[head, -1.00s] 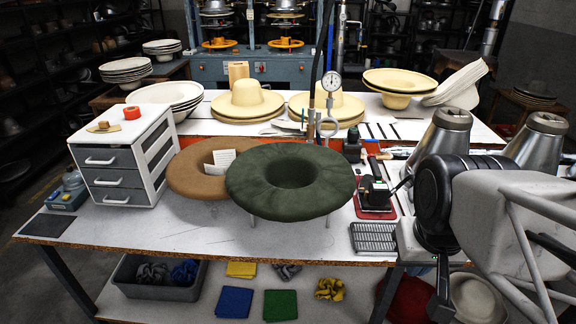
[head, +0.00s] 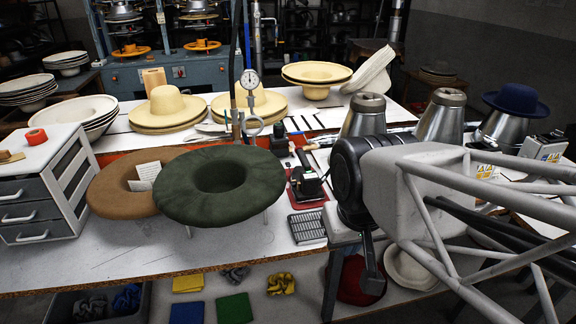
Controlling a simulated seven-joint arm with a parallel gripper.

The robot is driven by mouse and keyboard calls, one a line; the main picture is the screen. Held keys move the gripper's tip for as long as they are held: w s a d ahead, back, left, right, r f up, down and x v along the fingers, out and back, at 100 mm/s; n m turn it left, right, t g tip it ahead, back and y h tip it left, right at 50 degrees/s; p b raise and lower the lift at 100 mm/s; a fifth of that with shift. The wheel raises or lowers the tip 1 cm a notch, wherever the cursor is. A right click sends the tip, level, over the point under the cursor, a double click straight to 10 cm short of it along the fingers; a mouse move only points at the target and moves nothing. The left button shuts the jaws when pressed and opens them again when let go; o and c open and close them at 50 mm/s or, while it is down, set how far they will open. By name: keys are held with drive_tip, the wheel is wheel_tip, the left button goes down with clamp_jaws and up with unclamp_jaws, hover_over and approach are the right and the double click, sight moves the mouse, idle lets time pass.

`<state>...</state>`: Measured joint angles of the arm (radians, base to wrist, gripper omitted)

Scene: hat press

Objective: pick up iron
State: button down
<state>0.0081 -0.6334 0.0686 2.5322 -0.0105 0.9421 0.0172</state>
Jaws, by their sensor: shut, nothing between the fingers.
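My arm's black joint comes close to the iron's right side in the picture. The iron's lower right side is hard to make out.
A dark green felt hat body (head: 219,186) and a brown one (head: 120,190) stand left of the iron. A metal grille (head: 307,227) lies just in front of it. A pressure gauge (head: 250,78) rises behind. Metal cones (head: 441,116) stand at right, with a blue hat (head: 515,99).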

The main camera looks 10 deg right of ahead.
idle(0.3)
drive_tip(key=c, duration=0.8)
unclamp_jaws()
